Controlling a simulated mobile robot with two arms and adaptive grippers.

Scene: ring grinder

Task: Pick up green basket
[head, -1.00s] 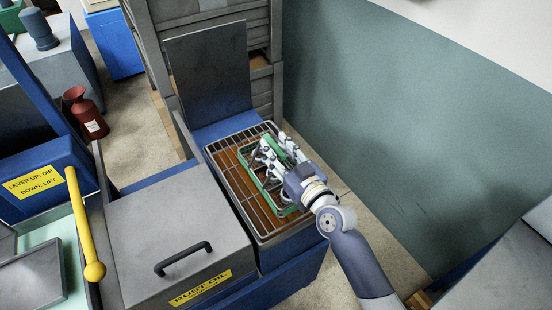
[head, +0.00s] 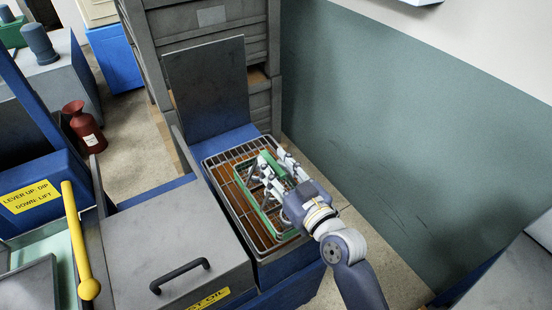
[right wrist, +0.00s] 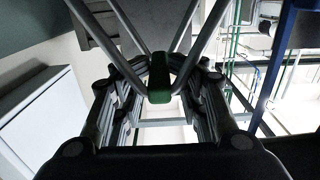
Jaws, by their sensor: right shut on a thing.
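The green basket (head: 250,203) sits over the wire rack (head: 222,190) in the head view, in the open tank on the right of the blue machine. My gripper hides much of it. My right gripper (head: 270,168) reaches over the basket from the right and is shut on its green handle. The handle grip (right wrist: 160,78) shows between the fingers in the right wrist view, with grey bars running from it. I cannot tell whether the basket still touches the rack. My left gripper is not in view.
An upright grey lid (head: 207,90) stands behind the rack, before grey crates. A grey cover (head: 165,240) with a black handle lies to its left. A yellow lever (head: 78,240) and a red can (head: 84,127) are farther left. A green-grey wall (head: 400,140) is on the right.

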